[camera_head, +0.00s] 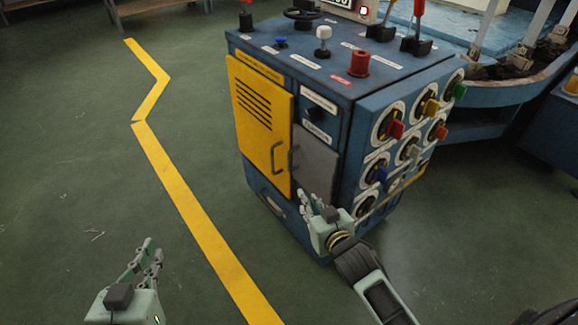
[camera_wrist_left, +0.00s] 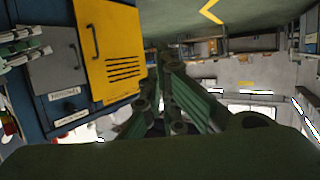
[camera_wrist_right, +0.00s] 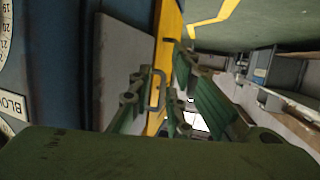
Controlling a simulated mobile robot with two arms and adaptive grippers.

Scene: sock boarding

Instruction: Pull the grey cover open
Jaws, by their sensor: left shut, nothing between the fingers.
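The grey cover (camera_head: 316,168) is a flat panel on the front of the blue cabinet, right of the yellow door, and it looks closed. Its dark handle (camera_wrist_right: 157,88) is near the edge beside the yellow door. The cover also shows in the left wrist view (camera_wrist_left: 57,72). My right gripper (camera_head: 309,200) is in front of the cover's lower part. In the right wrist view its fingers are apart, with the handle seen between them; I cannot tell whether they touch it. My left gripper (camera_head: 150,252) is shut and empty, low at the left, away from the cabinet.
The yellow door (camera_head: 262,115) has its own handle beside the cover. Coloured knobs (camera_head: 395,130) stick out on the cabinet's right side. Levers and buttons stand on its top (camera_head: 300,60). Green floor with a yellow line (camera_head: 185,195) is clear to the left.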

